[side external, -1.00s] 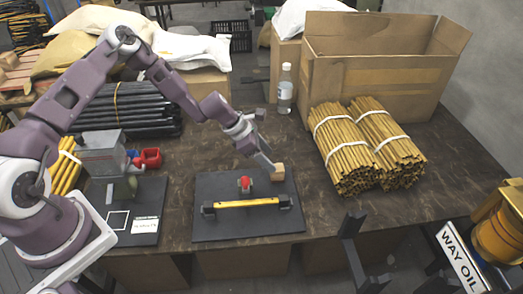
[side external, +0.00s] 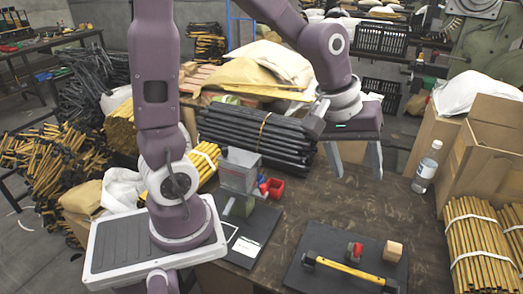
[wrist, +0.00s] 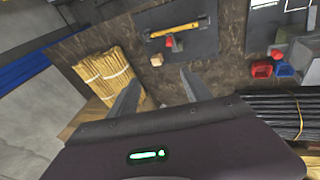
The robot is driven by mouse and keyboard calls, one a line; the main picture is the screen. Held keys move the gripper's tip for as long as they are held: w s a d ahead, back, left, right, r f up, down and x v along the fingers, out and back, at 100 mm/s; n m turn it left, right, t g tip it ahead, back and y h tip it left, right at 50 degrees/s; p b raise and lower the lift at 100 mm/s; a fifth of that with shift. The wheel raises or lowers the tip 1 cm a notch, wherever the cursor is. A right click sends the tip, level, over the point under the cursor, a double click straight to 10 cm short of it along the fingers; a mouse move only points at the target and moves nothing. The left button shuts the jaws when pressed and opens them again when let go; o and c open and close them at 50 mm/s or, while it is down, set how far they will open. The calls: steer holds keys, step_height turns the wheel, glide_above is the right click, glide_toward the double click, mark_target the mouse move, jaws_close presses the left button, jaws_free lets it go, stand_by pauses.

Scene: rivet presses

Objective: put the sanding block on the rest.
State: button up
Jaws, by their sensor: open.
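A small tan wooden block (side external: 393,251), perhaps the sanding block, sits at the back right of a dark mat (side external: 320,278). In the wrist view the block (wrist: 156,60) lies ahead of the fingers. A yellow bar with dark end pieces (side external: 350,270) lies on the mat, and a small red and grey piece (side external: 355,251) stands behind it. I cannot tell which thing is the rest. My gripper (side external: 358,177) is open and empty, raised above the table, apart from the block; in the wrist view its two fingers (wrist: 160,76) are spread.
A grey press (side external: 240,172) stands on a second mat at left, beside red (side external: 274,188) and blue bins. Dark bars (side external: 258,138) are stacked behind. A bottle (side external: 426,168), a cardboard box (side external: 495,140) and tied yellow sticks (side external: 480,245) stand at right.

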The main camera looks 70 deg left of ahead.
steer(key=s+a+r+m, duration=0.1)
steer(key=s+r+m, duration=0.2)
steer(key=s, duration=0.6)
steer(key=s+a+r+m+t+y, duration=0.1)
steer(key=s+r+m, duration=0.1)
steer(key=s+m, duration=0.3)
steer(key=s, duration=0.4)
steer(key=shift+s+a+r, duration=0.15)
steer(key=shift+a+r, duration=0.2)
steer(key=shift+r, duration=0.05)
